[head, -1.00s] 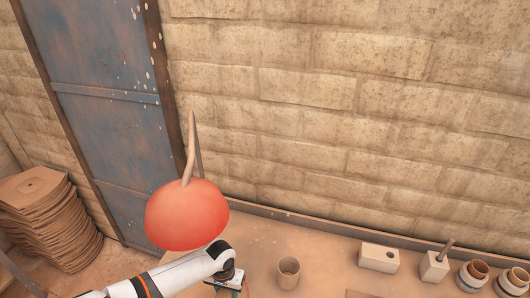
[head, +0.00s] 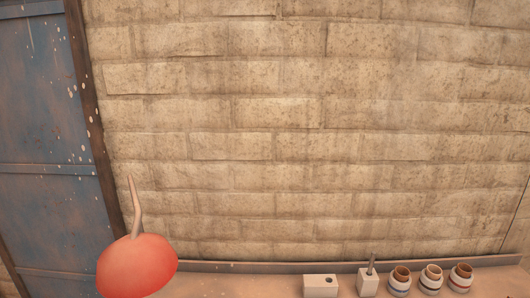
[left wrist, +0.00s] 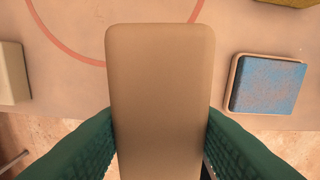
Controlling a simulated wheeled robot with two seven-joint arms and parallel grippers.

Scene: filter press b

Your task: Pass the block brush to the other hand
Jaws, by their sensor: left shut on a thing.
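The block brush (left wrist: 160,62) shows in the left wrist view as a plain tan block with rounded corners. My left gripper (left wrist: 160,118) is shut on it, with a green ribbed finger against each side. The block hides much of what lies beneath it, and its bristles are not visible. In the head view neither gripper nor the brush shows. My right gripper is in no frame.
The left wrist view shows a blue-topped pad (left wrist: 268,84), a pale block (left wrist: 12,74) and the table edge. The head view shows a red rounded thing with a stem (head: 137,266), a holed white block (head: 318,287), several jars (head: 431,279) and a brick wall.

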